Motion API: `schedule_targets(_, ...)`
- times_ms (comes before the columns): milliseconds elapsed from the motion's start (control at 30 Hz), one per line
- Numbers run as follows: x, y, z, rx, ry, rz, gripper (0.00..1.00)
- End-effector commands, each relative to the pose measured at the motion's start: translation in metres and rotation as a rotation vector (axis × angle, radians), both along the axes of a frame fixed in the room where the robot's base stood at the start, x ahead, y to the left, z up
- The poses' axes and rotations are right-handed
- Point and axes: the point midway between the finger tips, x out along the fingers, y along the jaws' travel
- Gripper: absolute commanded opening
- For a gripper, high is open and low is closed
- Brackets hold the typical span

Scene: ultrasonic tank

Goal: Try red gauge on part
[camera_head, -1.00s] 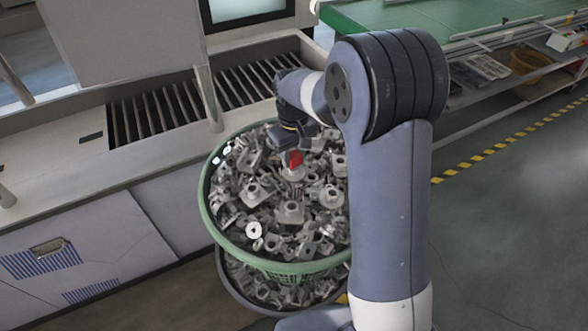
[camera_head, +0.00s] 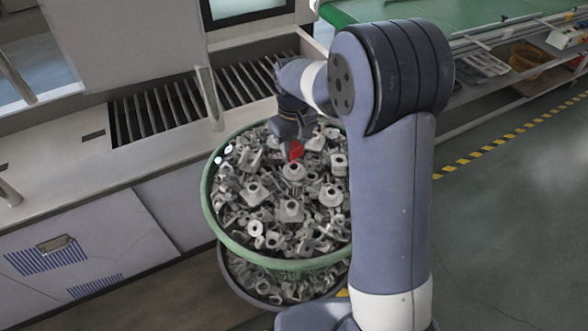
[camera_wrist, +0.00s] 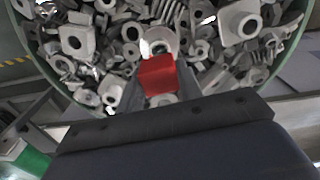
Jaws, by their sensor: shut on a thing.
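The red gauge (camera_head: 296,150) is held in my gripper (camera_head: 290,146) over the green basket of metal parts. In the wrist view the red gauge (camera_wrist: 157,76) shows between the two fingers of my gripper (camera_wrist: 160,88). A grey metal part with a round collar (camera_wrist: 158,42) lies just beyond the gauge; in the head view a collared part (camera_head: 293,171) shows just below the gauge. I cannot tell whether gauge and part touch. The gauge's lower end is hidden.
The green basket (camera_head: 207,203) is full of jumbled metal parts and sits on a dark lower bin (camera_head: 232,282) that also holds parts. A slatted metal counter (camera_head: 160,110) stands behind at left. A green conveyor (camera_head: 400,11) lies at the back right. Open floor is at right.

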Motion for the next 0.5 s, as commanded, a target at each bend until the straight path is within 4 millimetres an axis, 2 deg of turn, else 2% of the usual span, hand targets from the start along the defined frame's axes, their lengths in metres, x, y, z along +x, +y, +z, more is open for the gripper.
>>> schedule_targets(267, 0.0, 0.0, 0.005, 0.0, -0.001, 0.0, 0.11)
schedule_targets(500, 0.0, 0.0, 0.029, 0.0, -0.001, 0.0, 0.11)
